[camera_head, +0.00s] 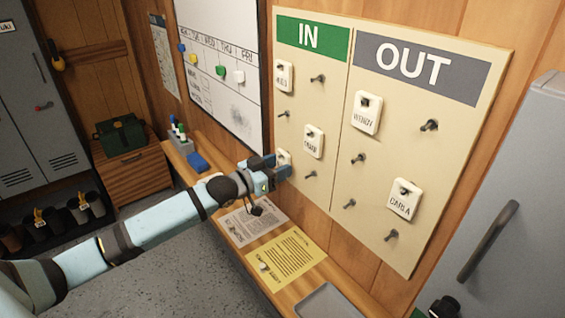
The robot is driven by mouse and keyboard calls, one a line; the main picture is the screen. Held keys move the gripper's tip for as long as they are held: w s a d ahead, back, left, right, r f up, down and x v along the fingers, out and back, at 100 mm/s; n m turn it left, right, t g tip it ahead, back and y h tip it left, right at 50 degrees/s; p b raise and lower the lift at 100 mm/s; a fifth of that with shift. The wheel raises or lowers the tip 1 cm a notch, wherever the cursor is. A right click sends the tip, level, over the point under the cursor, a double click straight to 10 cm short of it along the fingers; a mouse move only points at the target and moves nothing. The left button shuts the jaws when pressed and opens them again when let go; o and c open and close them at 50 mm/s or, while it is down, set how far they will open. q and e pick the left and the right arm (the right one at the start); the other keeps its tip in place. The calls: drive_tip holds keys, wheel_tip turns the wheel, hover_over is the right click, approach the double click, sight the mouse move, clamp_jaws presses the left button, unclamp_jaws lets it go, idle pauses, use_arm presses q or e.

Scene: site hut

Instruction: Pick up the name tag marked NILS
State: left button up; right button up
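A cream board holds white name tags on dark pegs, under IN and OUT headings. My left gripper (276,167) is at the lower left of the IN side, its blue fingers at a white tag (284,157). The fingers cover most of that tag, so its name is hidden, and I cannot tell whether they grip it. The other tags under IN are one at the upper left (284,76), its lettering too small to read surely, and one that seems to say OMAR (313,141). Under OUT hang WENDY (367,112) and CARLA (404,199). My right gripper is not in view.
Below the board, a wooden ledge (222,188) carries a grey sheet (254,222), a yellow sheet (287,257) and a grey tray (328,303). A whiteboard (222,100) hangs left of the board. A grey cabinet (510,190) stands close on the right. Several bare pegs stick out of the board.

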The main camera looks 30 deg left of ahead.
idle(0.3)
use_arm(q)
drive_tip(key=shift+r+p, duration=0.3)
drive_tip(key=shift+p, duration=0.2)
drive_tip(key=shift+s, duration=0.1)
idle(0.4)
drive_tip(key=p+v, duration=0.3)
drive_tip(key=v, duration=0.4)
idle(0.8)
